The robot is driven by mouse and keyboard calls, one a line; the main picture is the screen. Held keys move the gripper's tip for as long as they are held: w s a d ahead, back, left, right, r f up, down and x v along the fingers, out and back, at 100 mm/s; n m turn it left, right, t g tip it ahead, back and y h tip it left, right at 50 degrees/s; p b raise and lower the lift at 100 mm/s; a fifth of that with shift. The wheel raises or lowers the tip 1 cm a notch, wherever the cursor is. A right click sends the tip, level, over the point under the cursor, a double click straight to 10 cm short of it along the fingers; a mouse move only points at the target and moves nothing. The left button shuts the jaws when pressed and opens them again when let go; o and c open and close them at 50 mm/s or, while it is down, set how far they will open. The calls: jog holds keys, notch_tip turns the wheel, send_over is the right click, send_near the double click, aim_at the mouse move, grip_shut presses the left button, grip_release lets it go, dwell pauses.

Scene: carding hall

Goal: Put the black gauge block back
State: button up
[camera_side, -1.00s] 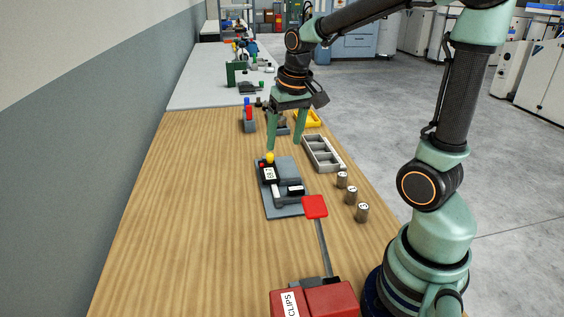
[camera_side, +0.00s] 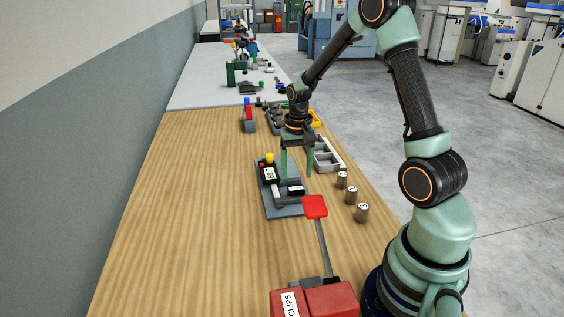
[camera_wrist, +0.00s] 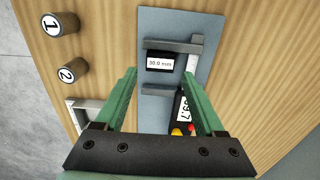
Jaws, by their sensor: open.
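The black gauge block (camera_side: 296,190), with a white label reading 30.0 mm in the wrist view (camera_wrist: 160,62), lies on a grey plate (camera_side: 283,211) between the grey bars of a measuring fixture. The fixture's black digital readout (camera_side: 270,174) has a yellow and a red button; it is partly hidden by a finger in the wrist view. My gripper (camera_side: 296,174) is open and empty above the plate. In the wrist view its fingers (camera_wrist: 158,72) show on either side of the block; I cannot tell how high above it they are. A grey compartment tray (camera_side: 335,166) is partly hidden behind my gripper.
A red CLIPS box (camera_side: 330,299) stands in front. The table's left side is clear.

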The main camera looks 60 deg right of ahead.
aim_at(296, 188)
jog(key=shift+f, duration=2.75)
grip_shut()
